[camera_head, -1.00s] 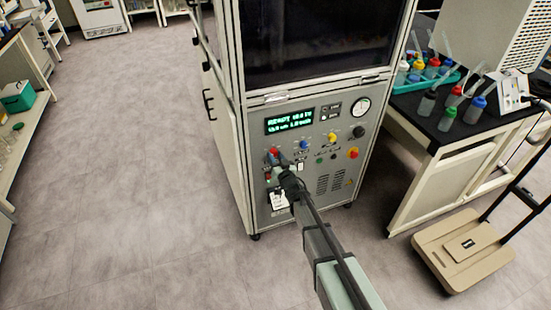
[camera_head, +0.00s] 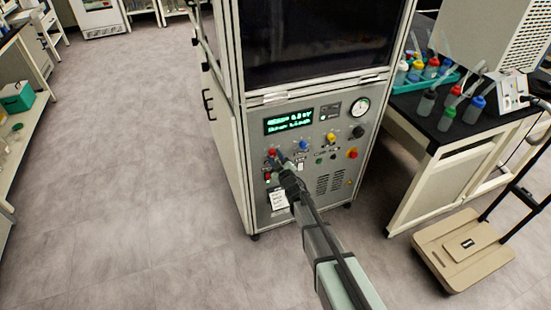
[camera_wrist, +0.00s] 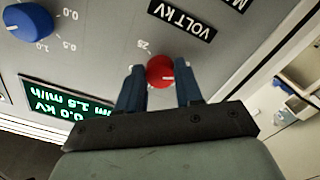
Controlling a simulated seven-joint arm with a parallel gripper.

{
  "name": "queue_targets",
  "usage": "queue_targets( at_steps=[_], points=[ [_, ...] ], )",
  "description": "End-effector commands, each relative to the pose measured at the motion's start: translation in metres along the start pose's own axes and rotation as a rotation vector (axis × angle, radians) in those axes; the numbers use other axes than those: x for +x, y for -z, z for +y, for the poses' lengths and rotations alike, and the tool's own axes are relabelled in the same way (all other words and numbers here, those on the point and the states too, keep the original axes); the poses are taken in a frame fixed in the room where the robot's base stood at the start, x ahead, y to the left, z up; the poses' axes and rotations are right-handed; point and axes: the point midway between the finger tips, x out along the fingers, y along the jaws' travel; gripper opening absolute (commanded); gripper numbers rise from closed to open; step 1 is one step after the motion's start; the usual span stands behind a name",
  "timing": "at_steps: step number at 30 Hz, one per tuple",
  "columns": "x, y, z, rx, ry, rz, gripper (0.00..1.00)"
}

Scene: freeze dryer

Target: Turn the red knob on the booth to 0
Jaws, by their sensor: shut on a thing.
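The red knob (camera_wrist: 160,71) on the booth's panel sits under the "VOLT kV" label (camera_wrist: 181,20) in the wrist view, with a "25" mark near it. My gripper (camera_wrist: 160,84) has one finger on each side of the knob and is shut on it. In the head view the red knob (camera_head: 271,153) is at the panel's left, partly hidden by my gripper (camera_head: 279,160).
A blue knob (camera_wrist: 28,20) is close by on the same panel; yellow, black and red-on-yellow controls (camera_head: 352,153) lie farther right. A bench with bottles (camera_head: 447,118) and a beige platform (camera_head: 460,250) stand right of the booth. The floor at left is clear.

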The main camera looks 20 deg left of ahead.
Motion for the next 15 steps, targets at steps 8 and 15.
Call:
queue_targets(
  at_steps=[8, 15],
  points=[
    [-0.0005, -0.0003, 0.0004, -0.097, 0.0, -0.001, 0.05],
    [-0.0005, -0.0003, 0.0005, -0.122, 0.0, -0.001, 0.05]
  ],
)
